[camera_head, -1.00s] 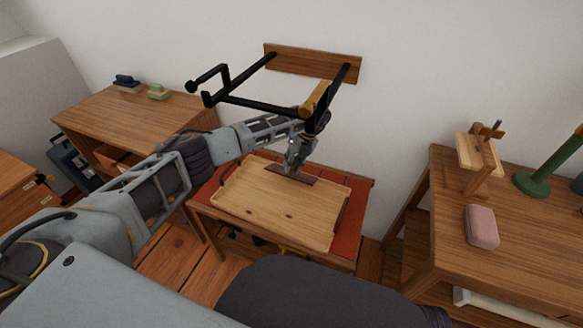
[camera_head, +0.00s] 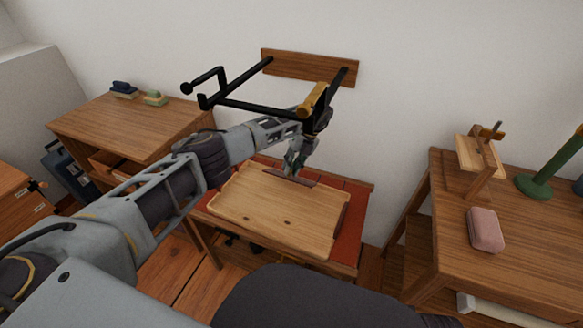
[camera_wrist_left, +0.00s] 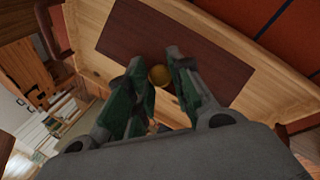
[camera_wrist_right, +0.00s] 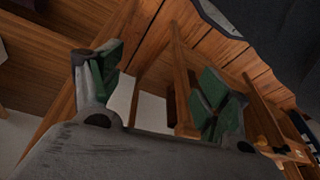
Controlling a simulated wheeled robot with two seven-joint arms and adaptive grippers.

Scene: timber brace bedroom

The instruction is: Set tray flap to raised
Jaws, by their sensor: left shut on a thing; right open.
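A light wooden tray (camera_head: 275,212) lies on a small table. A dark brown strip (camera_head: 308,183) runs along its far side. In the left wrist view this is a dark rectangular panel (camera_wrist_left: 215,55) on the pale wood, apparently the tray flap. A small brass-coloured knob (camera_wrist_left: 158,75) sits between my left fingertips. My left gripper (camera_head: 292,172) reaches down to the panel and is shut on the knob; it also shows in the left wrist view (camera_wrist_left: 157,68). The panel's tilt is hard to judge. My right gripper (camera_wrist_right: 160,62) is open and empty, outside the head view.
The small table (camera_head: 350,242) has a red top. A black rack (camera_head: 260,105) on a wall board juts out close above my left wrist. A desk (camera_head: 125,125) stands left. A right-hand table (camera_head: 520,250) holds a pink block (camera_head: 485,230) and a wooden stand (camera_head: 480,155).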

